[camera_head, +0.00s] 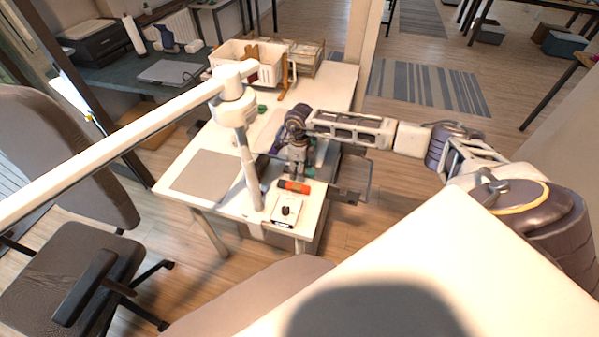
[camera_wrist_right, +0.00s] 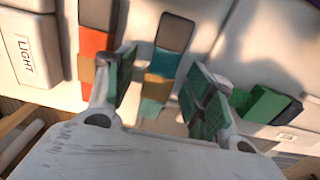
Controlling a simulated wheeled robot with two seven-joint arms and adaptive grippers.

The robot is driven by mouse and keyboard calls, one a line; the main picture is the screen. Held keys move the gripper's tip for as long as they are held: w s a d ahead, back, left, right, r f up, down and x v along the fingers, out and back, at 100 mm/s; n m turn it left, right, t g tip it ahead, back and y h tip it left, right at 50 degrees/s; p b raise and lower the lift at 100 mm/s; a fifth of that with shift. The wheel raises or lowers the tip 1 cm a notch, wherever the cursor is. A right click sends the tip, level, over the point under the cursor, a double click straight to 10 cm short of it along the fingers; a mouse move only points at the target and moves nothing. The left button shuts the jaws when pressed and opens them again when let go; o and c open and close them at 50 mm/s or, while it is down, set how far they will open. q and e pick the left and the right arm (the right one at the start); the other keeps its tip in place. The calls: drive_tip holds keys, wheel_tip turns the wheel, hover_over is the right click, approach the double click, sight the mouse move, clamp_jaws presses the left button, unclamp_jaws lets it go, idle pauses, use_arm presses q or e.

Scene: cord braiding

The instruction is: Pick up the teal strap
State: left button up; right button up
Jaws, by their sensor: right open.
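The teal strap (camera_wrist_right: 176,60) shows in the right wrist view as a banded piece with a dark grey end, a tan band and teal parts. It lies on a pale surface between the fingers of my right gripper (camera_wrist_right: 163,88). The gripper is open, with green pads on both sides of the strap, and I see no grip on it. In the head view my right gripper (camera_head: 297,170) is low over the white table, and the strap there is mostly hidden by it. My left gripper is not in view.
An orange and dark strap (camera_wrist_right: 93,45) lies left of the teal one, a green block (camera_wrist_right: 268,104) to the right. A white box marked LIGHT (camera_wrist_right: 33,52) is at the left. A grey mat (camera_head: 204,175) and white bins (camera_head: 268,68) are on the table (camera_head: 340,85).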

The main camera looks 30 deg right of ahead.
drive_tip(key=shift+c, duration=0.4)
drive_tip(key=c, duration=1)
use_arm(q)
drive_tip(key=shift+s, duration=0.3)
use_arm(e)
drive_tip(key=shift+c, duration=0.2)
drive_tip(key=shift+r, duration=0.1)
wheel_tip(320, 180, up, 9)
drive_tip(key=shift+f+b, duration=0.15)
drive_tip(key=shift+b, duration=0.25)
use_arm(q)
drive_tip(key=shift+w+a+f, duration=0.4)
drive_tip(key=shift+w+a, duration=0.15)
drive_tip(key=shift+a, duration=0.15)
use_arm(e)
drive_tip(key=shift+r, duration=0.6)
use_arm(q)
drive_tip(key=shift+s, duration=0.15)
